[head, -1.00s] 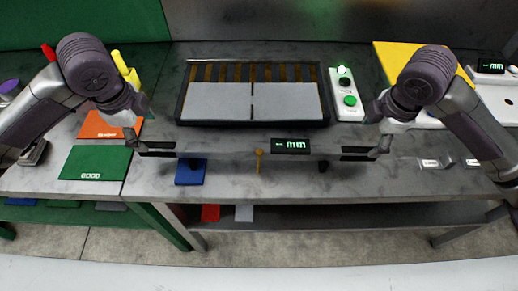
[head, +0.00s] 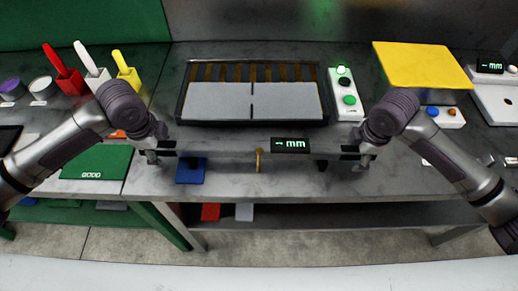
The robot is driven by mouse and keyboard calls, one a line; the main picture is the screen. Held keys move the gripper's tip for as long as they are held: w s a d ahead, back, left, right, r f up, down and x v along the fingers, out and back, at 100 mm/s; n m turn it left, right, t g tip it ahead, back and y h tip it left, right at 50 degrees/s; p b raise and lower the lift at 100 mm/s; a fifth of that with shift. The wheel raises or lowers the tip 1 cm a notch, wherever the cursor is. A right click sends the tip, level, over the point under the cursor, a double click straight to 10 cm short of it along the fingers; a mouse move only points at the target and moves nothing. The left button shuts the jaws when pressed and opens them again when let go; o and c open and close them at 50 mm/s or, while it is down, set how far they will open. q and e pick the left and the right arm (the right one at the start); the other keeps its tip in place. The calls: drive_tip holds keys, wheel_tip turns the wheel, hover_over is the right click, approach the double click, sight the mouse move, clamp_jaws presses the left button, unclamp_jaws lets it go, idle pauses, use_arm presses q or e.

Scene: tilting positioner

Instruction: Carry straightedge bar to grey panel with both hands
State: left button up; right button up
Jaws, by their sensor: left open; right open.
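The straightedge bar (head: 225,155) is a long grey bar with black ends, lying level along the front of the table. My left gripper (head: 157,156) is open at the bar's left end. My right gripper (head: 360,158) is open at its right end. Whether the fingers touch the bar I cannot tell.
A blue block (head: 190,173) and an orange-brown peg (head: 259,160) are by the bar. A button box (head: 346,95) stands right of the frame, and a yellow plate (head: 424,66) farther right. A green mat (head: 97,163) lies left. The table's front edge is close to the bar.

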use_arm(q)
clamp_jaws()
use_arm(e)
clamp_jaws()
